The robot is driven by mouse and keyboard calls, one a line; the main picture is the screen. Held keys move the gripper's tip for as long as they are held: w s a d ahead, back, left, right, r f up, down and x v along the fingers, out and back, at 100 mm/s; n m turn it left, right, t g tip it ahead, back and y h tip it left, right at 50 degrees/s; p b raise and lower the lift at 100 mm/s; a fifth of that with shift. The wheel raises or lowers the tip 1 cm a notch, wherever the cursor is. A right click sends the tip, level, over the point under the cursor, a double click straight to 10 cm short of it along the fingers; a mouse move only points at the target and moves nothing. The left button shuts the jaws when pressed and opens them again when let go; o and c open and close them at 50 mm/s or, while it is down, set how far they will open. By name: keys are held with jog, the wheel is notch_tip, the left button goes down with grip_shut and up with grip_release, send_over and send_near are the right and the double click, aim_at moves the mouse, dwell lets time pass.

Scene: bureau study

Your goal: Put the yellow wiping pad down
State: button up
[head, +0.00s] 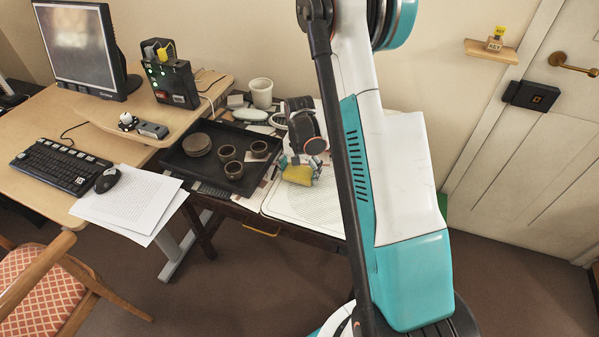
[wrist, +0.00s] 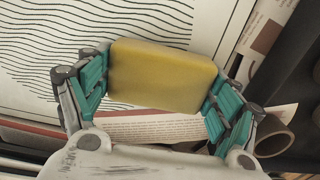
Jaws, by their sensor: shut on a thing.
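The yellow wiping pad (wrist: 160,76) is a block with rounded edges. In the wrist view it sits between the two teal fingers of my gripper (wrist: 157,92), which is shut on it. In the head view the pad (head: 298,174) is seen just below my gripper (head: 299,167), over the left part of a white patterned board (head: 300,205) on the dark desk. I cannot tell whether the pad touches the surface under it. The wavy lines of the board and a printed sheet (wrist: 150,128) show beneath and around the pad.
A black tray (head: 218,186) with several brown cups and a round dish stands left of my gripper. Behind are a white cup (head: 261,93) and cluttered small things. A keyboard (head: 60,167), mouse and paper stack (head: 132,205) lie further left. The board's front is clear.

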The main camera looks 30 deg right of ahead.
aim_at(300, 171)
jog(key=o, duration=1)
jog(key=shift+f, duration=0.1)
jog(key=shift+c, duration=0.2)
notch_tip(300, 171, up, 12)
jog(key=p, duration=0.4)
jog(key=shift+p, duration=0.3)
